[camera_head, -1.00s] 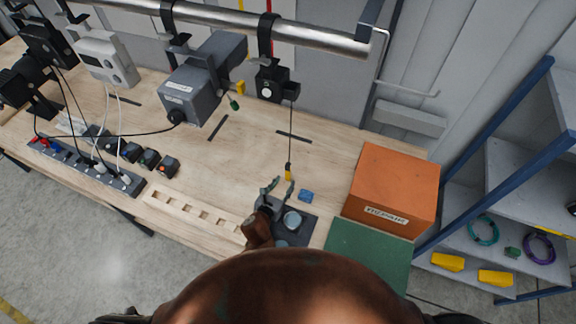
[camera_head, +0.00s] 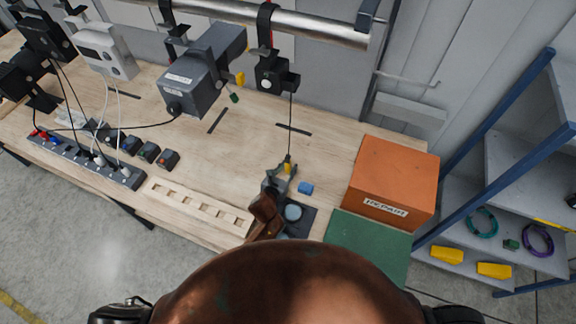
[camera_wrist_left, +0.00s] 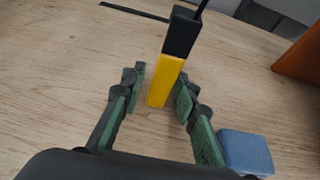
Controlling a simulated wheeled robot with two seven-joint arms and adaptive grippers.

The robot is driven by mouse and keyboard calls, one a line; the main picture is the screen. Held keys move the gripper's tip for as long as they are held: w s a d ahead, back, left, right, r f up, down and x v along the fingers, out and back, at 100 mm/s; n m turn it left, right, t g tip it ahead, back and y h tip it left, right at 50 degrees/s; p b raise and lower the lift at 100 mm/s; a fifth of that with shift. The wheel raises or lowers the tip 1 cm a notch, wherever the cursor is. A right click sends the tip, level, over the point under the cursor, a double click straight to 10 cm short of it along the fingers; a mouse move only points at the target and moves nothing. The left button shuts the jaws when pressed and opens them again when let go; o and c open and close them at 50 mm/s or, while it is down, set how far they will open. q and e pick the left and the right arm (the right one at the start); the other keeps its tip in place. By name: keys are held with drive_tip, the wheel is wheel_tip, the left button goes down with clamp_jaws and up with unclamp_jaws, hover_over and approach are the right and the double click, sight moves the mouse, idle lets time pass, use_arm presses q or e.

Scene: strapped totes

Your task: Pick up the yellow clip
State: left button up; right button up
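The yellow clip (camera_head: 287,168) hangs on a dark cord below a black hanging unit (camera_head: 272,77) on the rail. In the left wrist view the clip (camera_wrist_left: 166,80) is a yellow block with a black top, almost upright. My left gripper (camera_head: 283,170) is at the clip. In the wrist view its green-padded fingers (camera_wrist_left: 160,82) are open, one on each side of the clip, with a gap at the left finger. The right fingertip is close to the clip; I cannot tell whether it touches. My right gripper is out of view.
A blue block (camera_head: 306,188) lies on the wooden bench just right of the gripper. A slotted wooden strip (camera_head: 198,207) lies left. The bench behind the clip is mostly clear.

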use_arm(q)
clamp_jaws()
idle(0.3)
